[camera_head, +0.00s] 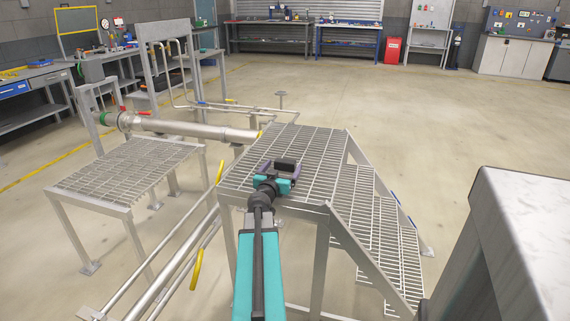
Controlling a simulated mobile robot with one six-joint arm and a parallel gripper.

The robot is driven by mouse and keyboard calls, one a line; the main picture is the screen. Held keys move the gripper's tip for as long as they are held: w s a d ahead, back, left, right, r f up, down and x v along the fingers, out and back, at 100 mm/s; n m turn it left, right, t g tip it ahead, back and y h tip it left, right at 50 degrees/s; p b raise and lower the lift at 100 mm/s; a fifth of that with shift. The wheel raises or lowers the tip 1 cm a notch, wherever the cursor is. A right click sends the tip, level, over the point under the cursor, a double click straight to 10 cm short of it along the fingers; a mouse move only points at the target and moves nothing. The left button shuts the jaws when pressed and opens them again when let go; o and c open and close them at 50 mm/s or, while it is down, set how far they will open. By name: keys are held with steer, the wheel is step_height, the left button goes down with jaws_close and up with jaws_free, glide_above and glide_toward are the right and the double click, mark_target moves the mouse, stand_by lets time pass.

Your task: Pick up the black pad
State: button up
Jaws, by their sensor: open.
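A small black pad (285,163) shows at the far end of my gripper, over the grated top of the metal step platform (310,143). My gripper (281,168) has a teal body and purple fingers, and it is open. The pad appears between or just beyond the fingertips. From this view I cannot tell whether the fingers touch it. I also cannot tell how far the gripper is above the grating. My arm hides part of the platform's near edge.
Grated stairs (378,235) with side rails go down at the right. A lower grated platform (130,167) stands at the left, with pipes (195,130) beside it. A grey block-like surface (525,230) is at the near right. The floor behind is open.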

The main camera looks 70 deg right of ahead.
steer(key=shift+w+d, duration=0.1)
steer(key=shift+d, duration=0.45)
steer(key=c, duration=1.1)
steer(key=shift+r, duration=0.1)
steer(key=shift+c, duration=0.2)
step_height(320, 180, up, 28)
steer(key=p, duration=0.5)
steer(key=shift+p, duration=0.4)
